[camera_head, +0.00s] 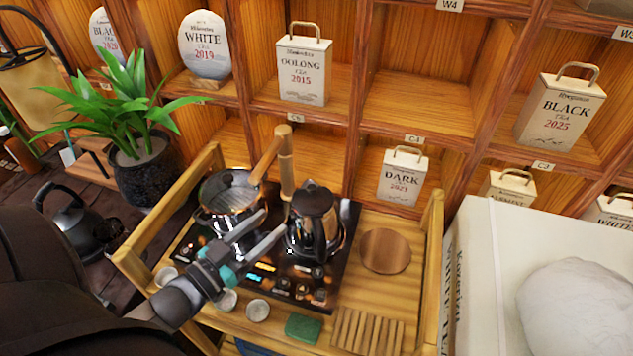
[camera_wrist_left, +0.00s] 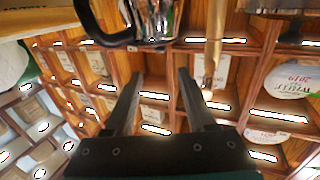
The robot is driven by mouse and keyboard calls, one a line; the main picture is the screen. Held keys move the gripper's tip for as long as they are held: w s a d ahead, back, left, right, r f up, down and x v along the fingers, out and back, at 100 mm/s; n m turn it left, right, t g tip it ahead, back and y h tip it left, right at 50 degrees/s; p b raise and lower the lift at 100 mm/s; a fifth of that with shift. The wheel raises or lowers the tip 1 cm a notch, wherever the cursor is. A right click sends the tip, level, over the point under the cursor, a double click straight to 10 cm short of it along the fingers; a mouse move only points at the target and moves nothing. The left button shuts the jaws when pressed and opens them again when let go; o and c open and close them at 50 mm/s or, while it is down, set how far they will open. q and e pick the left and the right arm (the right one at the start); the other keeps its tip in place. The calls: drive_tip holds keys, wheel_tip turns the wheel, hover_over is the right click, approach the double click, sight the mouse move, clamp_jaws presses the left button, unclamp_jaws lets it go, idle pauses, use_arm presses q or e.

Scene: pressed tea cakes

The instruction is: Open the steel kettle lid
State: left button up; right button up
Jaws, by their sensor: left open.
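The steel kettle (camera_head: 304,240) stands upright on the black tea-stove panel, with a dark lid (camera_head: 313,199) on top and its black handle toward the front. Its shiny body (camera_wrist_left: 160,18) and black handle (camera_wrist_left: 92,28) show upside down at the top edge of the left wrist view; the lid cannot be made out there. My left gripper (camera_head: 268,224) is open and empty, just left of the kettle, fingers pointing toward it. In the left wrist view its two fingers (camera_wrist_left: 157,78) are spread with nothing between them. My right gripper is not in view.
A steel pot (camera_head: 226,188) stands left of the kettle, and a bamboo spout (camera_head: 285,160) rises behind. Small cups (camera_head: 257,310), a green block (camera_head: 303,328), a slatted wooden rack (camera_head: 366,330) and a round wooden board (camera_head: 385,251) lie around. The tray's wooden side rails are raised.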

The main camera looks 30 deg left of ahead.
sight(309, 191)
use_arm(q)
drive_tip(key=w, duration=0.4)
drive_tip(key=w+d, duration=0.1)
drive_tip(key=w, duration=0.2)
drive_tip(key=w+d, duration=0.1)
drive_tip(key=w, duration=0.3)
drive_tip(key=shift+w, duration=0.35)
drive_tip(key=shift+w+d, duration=0.1)
drive_tip(key=shift+w, duration=0.9)
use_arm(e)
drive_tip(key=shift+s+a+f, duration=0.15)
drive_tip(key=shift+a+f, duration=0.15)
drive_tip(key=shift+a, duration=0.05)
use_arm(q)
clamp_jaws()
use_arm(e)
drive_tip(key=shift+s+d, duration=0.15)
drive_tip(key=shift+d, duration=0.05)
